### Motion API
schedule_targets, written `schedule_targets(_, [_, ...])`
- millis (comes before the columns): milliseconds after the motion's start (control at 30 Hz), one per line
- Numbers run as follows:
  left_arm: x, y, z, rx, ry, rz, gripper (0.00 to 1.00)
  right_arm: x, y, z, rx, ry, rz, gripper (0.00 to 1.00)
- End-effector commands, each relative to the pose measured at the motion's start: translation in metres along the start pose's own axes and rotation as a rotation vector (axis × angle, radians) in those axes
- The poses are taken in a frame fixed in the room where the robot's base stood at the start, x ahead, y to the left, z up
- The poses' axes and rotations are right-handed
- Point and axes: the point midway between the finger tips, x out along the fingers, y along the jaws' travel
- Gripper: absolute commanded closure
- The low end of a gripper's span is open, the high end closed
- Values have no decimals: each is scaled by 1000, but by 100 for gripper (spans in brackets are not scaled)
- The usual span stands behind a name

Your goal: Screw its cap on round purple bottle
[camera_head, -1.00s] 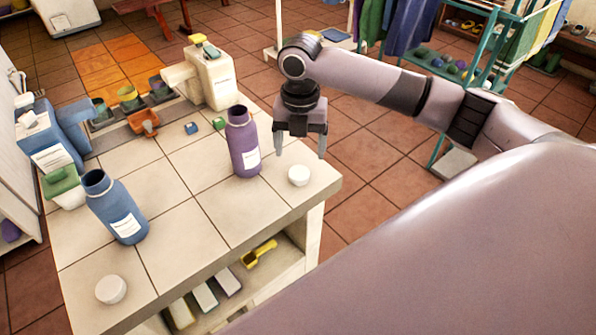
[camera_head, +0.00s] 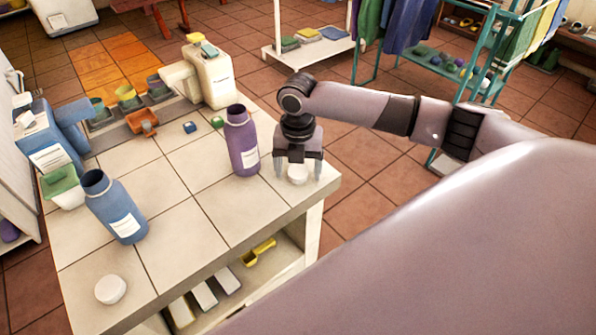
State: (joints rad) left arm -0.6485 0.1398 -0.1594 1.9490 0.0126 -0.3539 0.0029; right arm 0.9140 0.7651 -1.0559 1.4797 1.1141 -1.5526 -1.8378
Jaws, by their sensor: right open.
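The round purple bottle (camera_head: 242,142) stands upright and open on the tiled counter, with a white label low on its side. A white cap (camera_head: 298,174) lies on the counter to its right, near the right edge. My right gripper (camera_head: 298,177) points down over this cap, with its open fingers on either side of it. Whether the fingers touch the cap I cannot tell. The gripper hides the upper back part of the cap. My left gripper is not in view.
A blue bottle (camera_head: 117,208) stands open at the left, and another white cap (camera_head: 110,290) lies at the front left. A cream dispenser (camera_head: 210,76), an orange scoop (camera_head: 142,122) and small blocks sit at the back. The counter's middle is clear.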

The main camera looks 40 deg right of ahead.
Motion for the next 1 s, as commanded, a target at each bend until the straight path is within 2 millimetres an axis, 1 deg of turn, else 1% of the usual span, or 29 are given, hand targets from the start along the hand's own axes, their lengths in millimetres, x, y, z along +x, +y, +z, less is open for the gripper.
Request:
schedule_targets(233, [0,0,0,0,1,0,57,0,0,0,0,0,0,20])
schedule_targets(267, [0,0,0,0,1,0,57,0,0,0,0,0,0,27])
schedule_targets(300, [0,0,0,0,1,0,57,0,0,0,0,0,0,40])
schedule_targets(367, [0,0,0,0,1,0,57,0,0,0,0,0,0,60])
schedule_targets(400, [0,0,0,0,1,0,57,0,0,0,0,0,0,72])
schedule_targets(433, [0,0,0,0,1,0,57,0,0,0,0,0,0,78])
schedule_targets(833, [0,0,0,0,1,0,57,-2,0,0,0,-1,1,79])
schedule_targets(1000, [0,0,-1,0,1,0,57,-15,0,0,0,-2,2,79])
